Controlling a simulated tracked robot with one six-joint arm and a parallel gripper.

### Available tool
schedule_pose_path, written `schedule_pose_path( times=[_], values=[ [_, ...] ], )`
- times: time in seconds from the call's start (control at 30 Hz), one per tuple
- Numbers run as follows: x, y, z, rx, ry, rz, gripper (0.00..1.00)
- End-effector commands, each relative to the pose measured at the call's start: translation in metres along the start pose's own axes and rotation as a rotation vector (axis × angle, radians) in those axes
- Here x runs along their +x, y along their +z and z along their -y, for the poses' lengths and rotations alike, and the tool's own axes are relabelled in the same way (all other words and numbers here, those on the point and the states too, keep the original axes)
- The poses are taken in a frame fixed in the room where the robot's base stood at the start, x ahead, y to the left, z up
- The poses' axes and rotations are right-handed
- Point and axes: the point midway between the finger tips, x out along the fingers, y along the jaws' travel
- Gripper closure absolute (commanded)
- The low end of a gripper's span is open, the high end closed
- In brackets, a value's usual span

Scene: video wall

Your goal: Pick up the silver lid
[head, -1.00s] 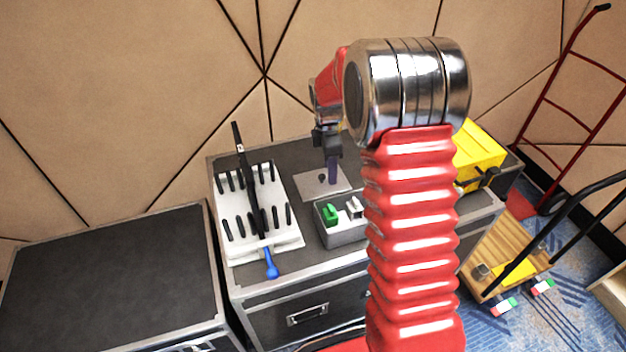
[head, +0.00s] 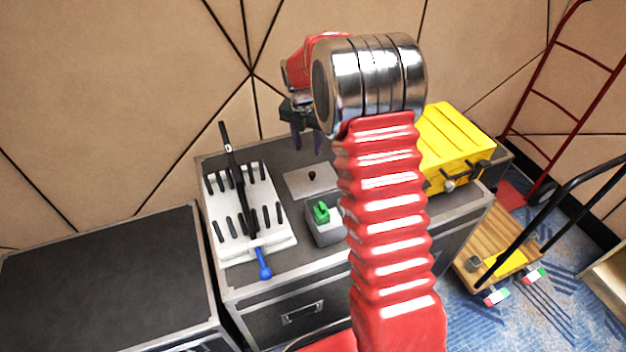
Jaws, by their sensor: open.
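The silver lid (head: 298,184) is a flat grey plate with a small dark knob. It lies on the dark top of the equipment case in the head view, and my arm may cover its right edge. My gripper (head: 306,143) is open and empty, with its two dark fingers pointing down. It appears above the far side of the lid, apart from it and behind the knob in the picture. My red and silver arm partly hides the gripper's upper part.
A small grey box (head: 323,239) with a green object (head: 321,212) stands in front of the lid. A white pegged rack (head: 226,239) holding a long black tool is to the left. A yellow case (head: 455,140) stands to the right. The left case's top (head: 100,285) is clear.

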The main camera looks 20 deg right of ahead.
Motion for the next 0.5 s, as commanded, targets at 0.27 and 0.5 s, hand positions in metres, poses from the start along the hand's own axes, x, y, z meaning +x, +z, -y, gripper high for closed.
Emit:
schedule_pose_path(
  times=[0.27, 0.5],
  values=[
    [0.013, 0.000, 0.001, 0.003, -0.002, -0.003, 0.59],
    [0.049, 0.001, 0.002, 0.004, -0.003, -0.002, 0.59]
  ],
)
